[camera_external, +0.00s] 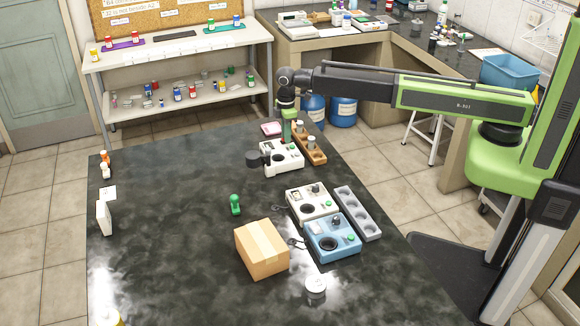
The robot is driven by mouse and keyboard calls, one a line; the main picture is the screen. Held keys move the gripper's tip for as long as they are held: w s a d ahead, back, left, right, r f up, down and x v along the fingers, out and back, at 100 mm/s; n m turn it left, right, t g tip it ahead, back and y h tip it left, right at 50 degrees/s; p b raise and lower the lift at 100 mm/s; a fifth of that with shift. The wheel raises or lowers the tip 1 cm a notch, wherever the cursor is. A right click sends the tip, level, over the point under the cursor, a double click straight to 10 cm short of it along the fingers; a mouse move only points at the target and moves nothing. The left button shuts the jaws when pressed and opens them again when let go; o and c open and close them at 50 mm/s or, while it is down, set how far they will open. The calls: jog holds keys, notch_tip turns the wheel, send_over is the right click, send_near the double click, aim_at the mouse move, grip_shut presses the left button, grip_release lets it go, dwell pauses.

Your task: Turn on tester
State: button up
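Three bench devices that could be the tester stand on the dark table. A white one (283,160) is at the far side, with a dark round part (254,159) at its left. A second white device (301,209) with a round dark well and a green button is nearer. A blue device (345,250) of similar form stands just in front of it. My arm reaches in from the right. My gripper (287,138) points down just above the back of the far white device. Its fingertips are too small to tell open or shut, or whether they touch the device.
A brown rack (315,156) with pale-topped items stands right of the far device. A grey tray (357,212) with round wells is beside the nearer ones. A cardboard box (262,250), green object (235,205) and white-lidded jar (316,288) stand nearby. The table's left-middle is clear.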

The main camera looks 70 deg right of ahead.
grip_shut()
jog(key=shift+w+a, duration=0.15)
jog(key=shift+w, duration=0.05)
jog(key=shift+g+h, duration=0.5)
jog(key=shift+s, duration=0.1)
jog(key=o, duration=0.8)
grip_release()
jog(key=shift+o, duration=0.2)
